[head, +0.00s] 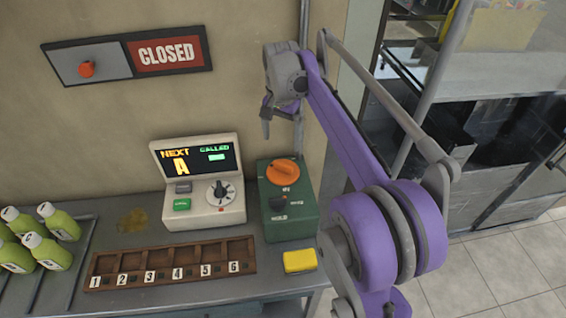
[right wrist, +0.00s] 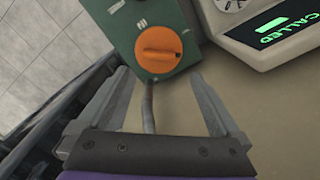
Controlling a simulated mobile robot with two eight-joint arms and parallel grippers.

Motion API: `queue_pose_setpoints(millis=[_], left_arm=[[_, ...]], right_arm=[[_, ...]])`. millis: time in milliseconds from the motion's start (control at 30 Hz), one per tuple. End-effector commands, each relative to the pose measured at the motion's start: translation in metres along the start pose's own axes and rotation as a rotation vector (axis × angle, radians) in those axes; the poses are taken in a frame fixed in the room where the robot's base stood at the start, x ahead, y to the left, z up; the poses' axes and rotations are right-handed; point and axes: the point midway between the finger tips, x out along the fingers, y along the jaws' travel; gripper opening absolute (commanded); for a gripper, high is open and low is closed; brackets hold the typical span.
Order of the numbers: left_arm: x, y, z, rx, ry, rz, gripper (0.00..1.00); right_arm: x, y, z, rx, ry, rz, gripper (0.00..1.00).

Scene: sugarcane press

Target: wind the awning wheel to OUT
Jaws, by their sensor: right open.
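I cannot make out an awning wheel or an OUT mark in either view. A grey vertical pipe (head: 304,20) runs down the wall; my right arm hides part of it. My right gripper (head: 282,118) is open in front of the wall, above the green box (head: 300,222) with an orange knob (head: 282,171). In the right wrist view, a grey rod (right wrist: 148,105) shows between the open fingers of the right gripper (right wrist: 158,80), and the orange knob (right wrist: 158,50) lies beyond the fingertips. I cannot tell whether the rod touches a finger. My left gripper is out of view.
A white display console (head: 203,212) stands left of the green box. A wooden numbered tray (head: 170,282), a yellow block (head: 299,261) and green bottles (head: 62,222) are on the counter (head: 108,212). A CLOSED sign (head: 166,54) with an orange slider hangs on the wall.

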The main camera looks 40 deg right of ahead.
Motion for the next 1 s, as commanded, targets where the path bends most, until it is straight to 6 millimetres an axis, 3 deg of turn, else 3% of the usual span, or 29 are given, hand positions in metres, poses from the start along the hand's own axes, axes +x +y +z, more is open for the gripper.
queue_pose_setpoints(millis=[233, 700, 1000], left_arm=[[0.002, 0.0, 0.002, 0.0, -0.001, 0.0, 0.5], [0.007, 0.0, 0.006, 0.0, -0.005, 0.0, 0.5], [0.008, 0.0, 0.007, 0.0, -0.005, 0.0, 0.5]], right_arm=[[0.013, 0.001, -0.01, 0.042, -0.013, 0.012, 1.0], [0.094, 0.001, -0.008, 0.038, -0.012, 0.01, 1.0], [0.108, 0.001, -0.008, 0.038, -0.012, 0.01, 1.0]])
